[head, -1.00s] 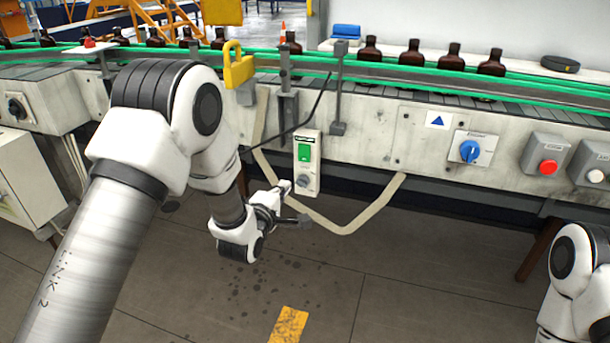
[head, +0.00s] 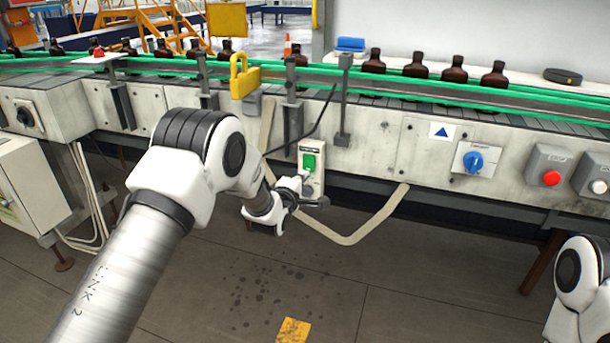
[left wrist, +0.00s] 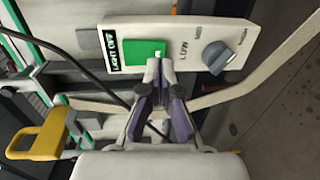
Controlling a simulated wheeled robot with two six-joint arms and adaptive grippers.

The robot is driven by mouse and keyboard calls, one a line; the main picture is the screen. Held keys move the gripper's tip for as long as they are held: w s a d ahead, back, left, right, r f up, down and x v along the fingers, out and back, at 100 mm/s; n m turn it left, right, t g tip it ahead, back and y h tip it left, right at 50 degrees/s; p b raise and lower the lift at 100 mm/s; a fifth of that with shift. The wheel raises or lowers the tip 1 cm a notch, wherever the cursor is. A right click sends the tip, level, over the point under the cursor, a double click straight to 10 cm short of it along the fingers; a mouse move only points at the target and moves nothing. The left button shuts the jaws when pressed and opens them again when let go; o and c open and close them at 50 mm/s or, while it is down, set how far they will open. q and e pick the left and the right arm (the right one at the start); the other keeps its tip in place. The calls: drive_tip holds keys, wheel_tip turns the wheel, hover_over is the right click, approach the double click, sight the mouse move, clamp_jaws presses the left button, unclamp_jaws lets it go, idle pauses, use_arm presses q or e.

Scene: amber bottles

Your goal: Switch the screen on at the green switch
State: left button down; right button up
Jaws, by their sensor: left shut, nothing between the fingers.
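The green switch (head: 309,162) is a rocker on a pale control box (head: 317,178) on the conveyor's front. In the left wrist view the green switch (left wrist: 140,52) sits beside a label reading "LIGHT OFF" (left wrist: 113,50). My left gripper (head: 303,180) is in front of the box. In the left wrist view its closed, empty fingertips (left wrist: 160,70) overlap the switch's lower edge; I cannot tell whether they touch it. A grey knob (left wrist: 217,55) marked "LOW" is on the same box. My right gripper is out of view. I cannot make out a screen.
A blue rotary switch (head: 473,162) and a red button (head: 551,178) are farther right. Brown bottles (head: 415,66) line the conveyor. A pale conduit (head: 352,236) loops below the box. The floor in front is clear.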

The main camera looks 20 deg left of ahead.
sight(308, 163)
use_arm(q)
drive_tip(key=shift+w+f, duration=0.15)
drive_tip(key=shift+w, duration=1.1)
